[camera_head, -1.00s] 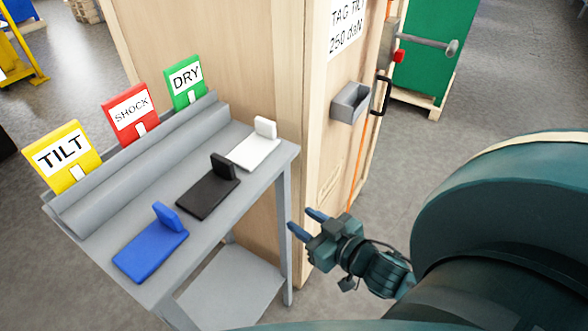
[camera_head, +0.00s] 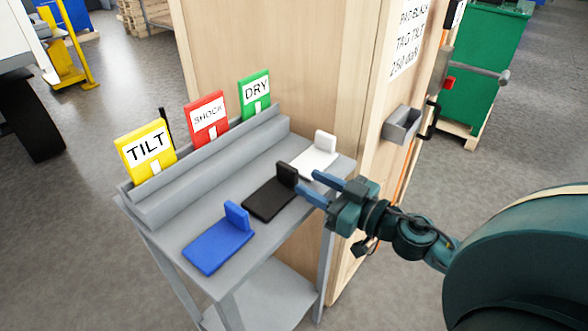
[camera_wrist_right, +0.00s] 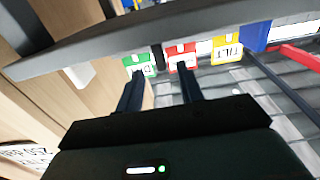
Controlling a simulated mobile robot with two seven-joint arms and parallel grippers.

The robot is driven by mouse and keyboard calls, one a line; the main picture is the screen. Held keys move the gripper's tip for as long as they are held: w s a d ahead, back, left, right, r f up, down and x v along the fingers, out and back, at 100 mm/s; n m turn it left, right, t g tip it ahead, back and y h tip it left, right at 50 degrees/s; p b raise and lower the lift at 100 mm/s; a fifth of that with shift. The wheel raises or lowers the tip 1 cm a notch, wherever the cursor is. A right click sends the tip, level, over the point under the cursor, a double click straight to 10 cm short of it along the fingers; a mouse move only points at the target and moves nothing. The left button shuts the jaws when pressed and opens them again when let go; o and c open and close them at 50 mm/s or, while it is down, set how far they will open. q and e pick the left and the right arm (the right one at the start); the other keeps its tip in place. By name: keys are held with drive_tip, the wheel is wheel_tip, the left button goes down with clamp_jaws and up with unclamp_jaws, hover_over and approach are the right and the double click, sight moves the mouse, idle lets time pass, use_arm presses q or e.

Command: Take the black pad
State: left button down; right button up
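The black pad (camera_head: 270,198) lies on the grey table (camera_head: 190,222), between the blue and white pads. It is a flat plate with an upright tab at its right end. My right gripper (camera_head: 312,183) is at the table's right edge, its two blue fingers apart and pointing left toward that tab. It looks empty, with a small gap to the tab. In the right wrist view, the open fingers (camera_wrist_right: 160,85) show with a dark upright piece, apparently the black tab (camera_wrist_right: 157,56), beyond and between them. My left gripper is not in view.
The blue pad (camera_head: 217,250) lies nearer and the white pad (camera_head: 312,161) farther along the table. Yellow TILT (camera_head: 146,150), red SHOCK (camera_head: 207,118) and green DRY (camera_head: 255,93) signs stand behind the ledge. A wooden crate (camera_head: 270,50) rises close behind the table.

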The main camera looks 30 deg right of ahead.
sight(297, 175)
drive_tip(key=p+x, duration=0.1)
drive_tip(key=x, duration=0.3)
drive_tip(key=shift+r+p, duration=0.2)
drive_tip(key=shift+p, duration=0.2)
drive_tip(key=shift+p+x, duration=0.3)
drive_tip(key=shift+x, duration=0.55)
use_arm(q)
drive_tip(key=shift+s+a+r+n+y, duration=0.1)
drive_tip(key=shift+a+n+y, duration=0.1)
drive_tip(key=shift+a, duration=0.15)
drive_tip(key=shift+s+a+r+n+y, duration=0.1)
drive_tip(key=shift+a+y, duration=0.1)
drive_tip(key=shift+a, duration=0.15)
use_arm(e)
drive_tip(key=shift+w+a+f, duration=0.1)
drive_tip(key=shift+w+f, duration=0.05)
drive_tip(key=shift+f, duration=0.05)
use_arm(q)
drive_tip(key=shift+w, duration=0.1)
use_arm(e)
drive_tip(key=shift+c, duration=0.4)
clamp_jaws()
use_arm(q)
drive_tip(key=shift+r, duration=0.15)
use_arm(e)
drive_tip(key=shift+r, duration=0.15)
